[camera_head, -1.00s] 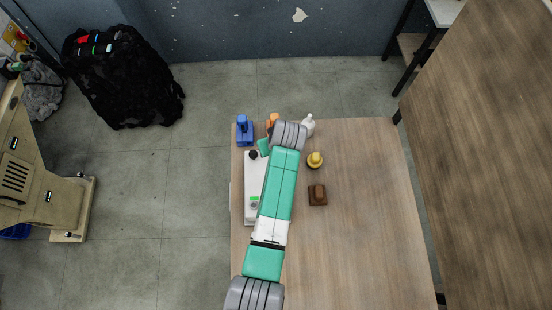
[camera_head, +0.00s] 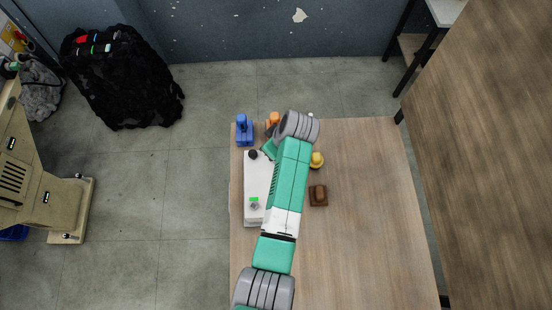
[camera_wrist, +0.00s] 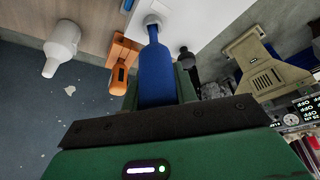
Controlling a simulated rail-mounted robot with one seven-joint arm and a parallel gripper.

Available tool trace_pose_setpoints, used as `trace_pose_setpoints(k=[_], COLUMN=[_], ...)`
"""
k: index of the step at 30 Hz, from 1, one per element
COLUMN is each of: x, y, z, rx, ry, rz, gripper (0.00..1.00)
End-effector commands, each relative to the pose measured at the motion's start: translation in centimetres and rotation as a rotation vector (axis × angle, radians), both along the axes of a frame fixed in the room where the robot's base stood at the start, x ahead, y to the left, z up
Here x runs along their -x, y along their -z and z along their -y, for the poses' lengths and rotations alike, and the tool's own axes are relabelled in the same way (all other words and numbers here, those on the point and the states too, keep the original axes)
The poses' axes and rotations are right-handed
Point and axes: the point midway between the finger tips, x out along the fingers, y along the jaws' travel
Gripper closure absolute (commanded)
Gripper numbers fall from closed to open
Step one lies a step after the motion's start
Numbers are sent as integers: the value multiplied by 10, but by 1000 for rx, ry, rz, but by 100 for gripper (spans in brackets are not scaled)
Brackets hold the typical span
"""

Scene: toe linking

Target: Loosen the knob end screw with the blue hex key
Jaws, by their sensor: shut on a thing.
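In the wrist view my gripper (camera_wrist: 159,88) is shut on the blue hex key (camera_wrist: 157,70), which points away from me. The key's far end is at a small white round fitting (camera_wrist: 152,22) on the white box (camera_wrist: 190,18). It appears to touch it, but I cannot tell whether it is seated in the screw, which is hidden. A black knob (camera_wrist: 187,58) stands on the box to the right of the key. In the head view the white box (camera_head: 255,180) lies along the table's left edge, partly under my arm. My gripper (camera_head: 268,151) is mostly hidden there.
A blue object (camera_head: 244,131) and an orange object (camera_head: 273,119) stand at the table's back left. A yellow-topped piece (camera_head: 317,160) and a brown block (camera_head: 318,195) are right of my arm. A white bottle (camera_wrist: 62,45) is left in the wrist view. The table's right side is clear.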

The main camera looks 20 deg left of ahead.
Motion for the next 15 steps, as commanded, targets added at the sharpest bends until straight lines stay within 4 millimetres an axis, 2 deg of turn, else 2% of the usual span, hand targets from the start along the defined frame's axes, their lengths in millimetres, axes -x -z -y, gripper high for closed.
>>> trace_pose_setpoints(k=[15], x=[1], y=[1], z=[0], rx=[1], ry=[-87], rz=[-1], gripper=[100])
